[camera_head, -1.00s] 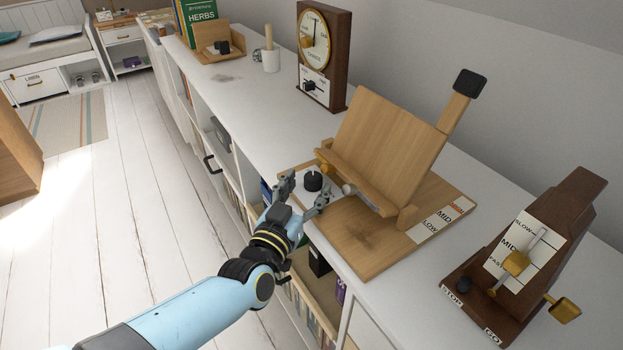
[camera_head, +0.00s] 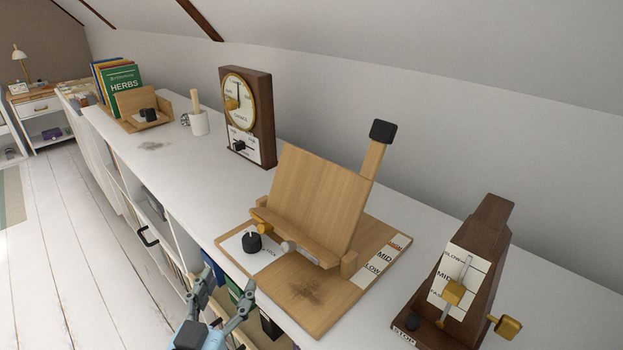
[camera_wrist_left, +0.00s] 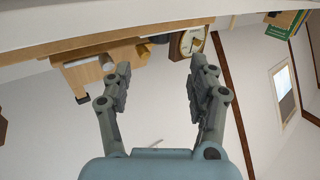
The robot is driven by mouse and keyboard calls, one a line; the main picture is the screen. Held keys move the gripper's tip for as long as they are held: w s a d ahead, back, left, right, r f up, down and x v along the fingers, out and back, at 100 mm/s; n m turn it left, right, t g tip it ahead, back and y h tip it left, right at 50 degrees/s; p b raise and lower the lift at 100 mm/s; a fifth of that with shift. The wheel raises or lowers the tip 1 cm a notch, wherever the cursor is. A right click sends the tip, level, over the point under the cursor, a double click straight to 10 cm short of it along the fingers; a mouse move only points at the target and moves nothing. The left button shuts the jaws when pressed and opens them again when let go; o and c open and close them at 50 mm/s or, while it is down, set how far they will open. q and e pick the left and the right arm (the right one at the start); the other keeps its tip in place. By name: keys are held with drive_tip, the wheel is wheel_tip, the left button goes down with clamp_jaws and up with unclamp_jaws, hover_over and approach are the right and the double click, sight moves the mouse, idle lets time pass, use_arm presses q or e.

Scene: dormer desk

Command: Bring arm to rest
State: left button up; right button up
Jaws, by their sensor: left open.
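My left gripper (camera_head: 222,300) is low in the head view, in front of the white shelf top's front edge. Its two fingers are spread apart with nothing between them. In the left wrist view the open fingers (camera_wrist_left: 162,80) also hold nothing. The wooden book stand (camera_head: 312,205) on its board is up and to the right of the gripper, apart from it. A black knob (camera_head: 252,242) sits on the board's white plate. My right gripper does not show.
The white shelf top (camera_head: 190,170) carries a dark clock-faced box (camera_head: 247,115), a white cup (camera_head: 199,123), upright books (camera_head: 122,85) and a dark metronome-like device (camera_head: 465,270). Open floor (camera_head: 70,260) lies to the left. A sloped wall rises behind.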

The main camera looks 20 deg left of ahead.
use_arm(q)
drive_tip(key=d+r+m+g+h, duration=0.2)
drive_tip(key=d+m+g+h, duration=0.2)
drive_tip(key=g+h, duration=0.15)
drive_tip(key=s+a+r+g+y, duration=0.1)
drive_tip(key=s+a+r+g, duration=0.2)
drive_tip(key=s, duration=0.5)
drive_tip(key=s+a+r+g+y, duration=0.1)
drive_tip(key=s+r+g+y, duration=0.15)
drive_tip(key=s+g, duration=0.4)
wheel_tip(320, 180, down, 27)
drive_tip(key=s+a+n+h+b, duration=0.1)
drive_tip(key=s+a+b, duration=0.1)
drive_tip(key=b, duration=0.1)
drive_tip(key=s+a+f+g+b, duration=0.1)
drive_tip(key=s+f, duration=1.8)
drive_tip(key=shift+f+g+b, duration=0.3)
drive_tip(key=shift+f+b, duration=0.05)
drive_tip(key=shift+f, duration=0.05)
